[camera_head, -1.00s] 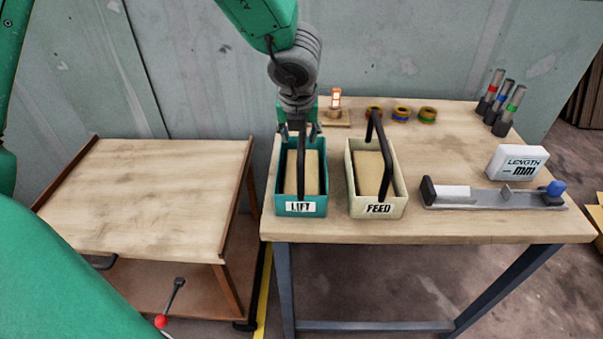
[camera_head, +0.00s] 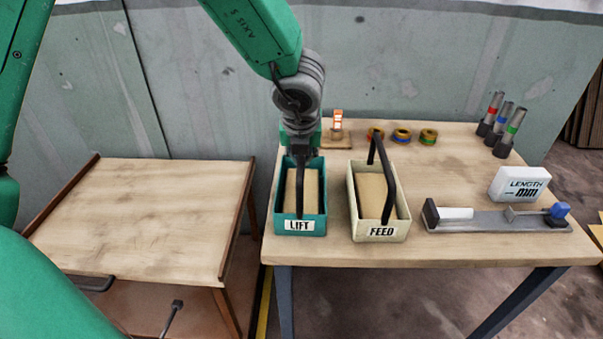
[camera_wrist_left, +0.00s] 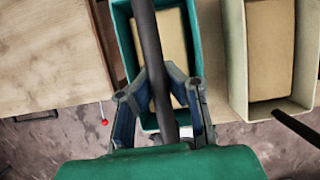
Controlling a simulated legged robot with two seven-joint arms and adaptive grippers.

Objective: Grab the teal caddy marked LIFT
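The teal caddy marked LIFT (camera_head: 300,226) stands on the workbench at its left front, with a tan block (camera_head: 311,190) inside and a black handle (camera_head: 300,190) arching over it. My left gripper (camera_head: 301,154) is above the back part of the caddy, pointing down. In the left wrist view the handle (camera_wrist_left: 152,50) runs between the two spread fingers of my left gripper (camera_wrist_left: 160,88), with gaps on both sides. The teal caddy (camera_wrist_left: 123,38) lies beneath them. My right gripper is not in view.
A cream caddy marked FEED (camera_head: 381,232) with its own black handle stands close to the right. A measuring fixture (camera_head: 490,219), a LENGTH sign (camera_head: 520,184), coloured rings (camera_head: 402,135) and several banded posts (camera_head: 511,128) are also on the bench (camera_head: 450,250). A lower cart (camera_head: 140,210) at left is empty.

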